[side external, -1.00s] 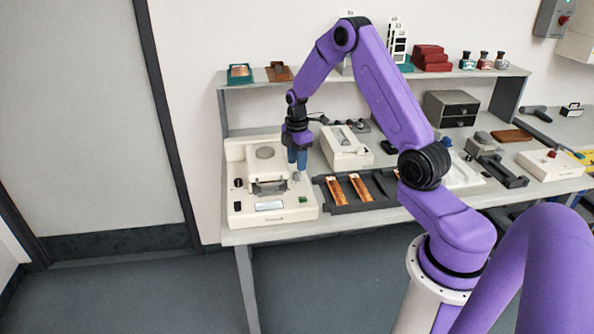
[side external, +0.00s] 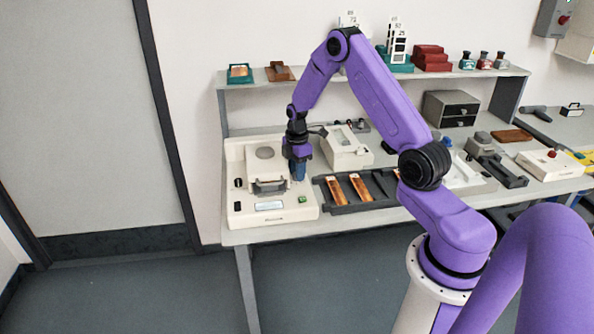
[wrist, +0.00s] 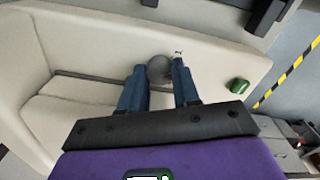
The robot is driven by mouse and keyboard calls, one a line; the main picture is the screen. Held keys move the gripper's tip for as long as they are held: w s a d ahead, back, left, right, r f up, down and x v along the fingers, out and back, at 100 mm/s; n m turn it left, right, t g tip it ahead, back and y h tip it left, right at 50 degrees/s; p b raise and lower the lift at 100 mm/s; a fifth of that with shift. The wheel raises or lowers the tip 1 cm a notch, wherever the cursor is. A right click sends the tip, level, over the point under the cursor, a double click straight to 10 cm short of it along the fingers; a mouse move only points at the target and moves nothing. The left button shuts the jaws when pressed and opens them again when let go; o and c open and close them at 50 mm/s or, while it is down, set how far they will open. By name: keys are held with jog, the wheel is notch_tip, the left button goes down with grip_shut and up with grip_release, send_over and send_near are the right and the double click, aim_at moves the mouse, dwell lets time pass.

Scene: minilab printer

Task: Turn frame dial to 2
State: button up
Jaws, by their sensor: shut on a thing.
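The cream printer (side external: 240,212) stands at the left end of the bench, with a grey handle, a small display and a green button on its top. The frame dial (wrist: 159,69) is a round grey knob on the printer's top, seen in the wrist view between my fingertips. My gripper (side external: 298,178) points down at the printer's right side, and its blue fingers (wrist: 158,82) are shut on the dial. The fingers hide the dial in the side view. A small dark mark (wrist: 178,52) lies beside the dial; its number is too small to read.
A dark tray with brown strips (side external: 352,190) lies just right of the printer. A white box device (side external: 345,148) stands behind the tray, close to my gripper. A shelf (side external: 300,82) runs above the back of the bench. The green button (wrist: 238,86) is near the dial.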

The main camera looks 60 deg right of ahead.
jog(key=shift+m, duration=1.3)
jog(key=o, duration=0.8)
jog(key=shift+c, duration=0.2)
notch_tip(320, 180, up, 18)
jog(key=shift+f, duration=0.25)
jog(key=shift+a, duration=0.1)
